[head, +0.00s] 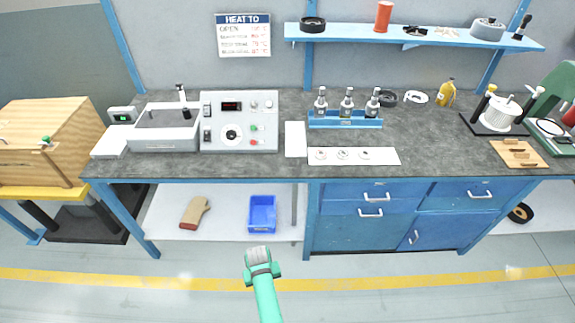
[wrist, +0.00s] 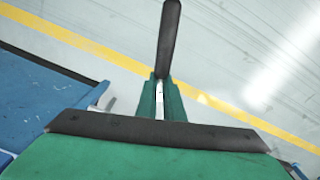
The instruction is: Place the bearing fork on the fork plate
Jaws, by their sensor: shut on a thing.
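My gripper (head: 258,255) is low in front of the bench, over the floor, and apart from it. No plate is clearly marked as the fork plate; a bare white plate (head: 296,139) lies mid-bench, and a tan plate (head: 518,153) lies at the right.
A white strip (head: 385,157) with small round parts lies on the bench's front edge. A control box (head: 240,137) stands left.

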